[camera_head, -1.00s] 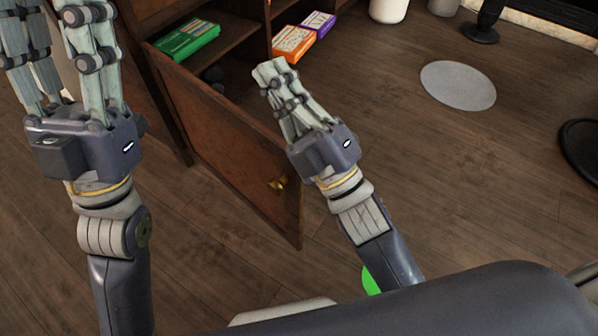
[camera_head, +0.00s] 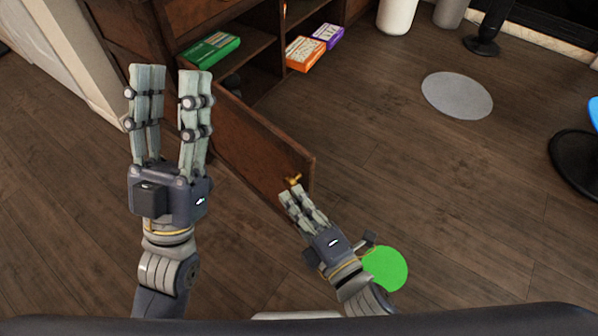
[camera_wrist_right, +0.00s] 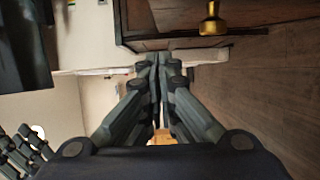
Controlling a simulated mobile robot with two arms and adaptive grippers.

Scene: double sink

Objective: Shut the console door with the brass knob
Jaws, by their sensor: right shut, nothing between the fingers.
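The brown wooden console door (camera_head: 250,150) stands open, swung out from the console (camera_head: 250,25). Its brass knob (camera_head: 293,181) is near the free edge, on the face towards me. My right gripper (camera_head: 289,191) is shut and empty, its fingertips just below the knob in the head view; I cannot tell whether they touch it. In the right wrist view the knob (camera_wrist_right: 211,24) shows above and to the right of the shut fingertips (camera_wrist_right: 158,58), apart from them in the picture. My left gripper (camera_head: 171,72) is open and empty, fingers raised, left of the door.
A green box (camera_head: 210,50) lies on the console shelf; orange (camera_head: 305,53) and purple (camera_head: 327,36) boxes are beside it. A round grey mat (camera_head: 457,95) lies on the wooden floor. A green disc (camera_head: 385,268) is by my right wrist.

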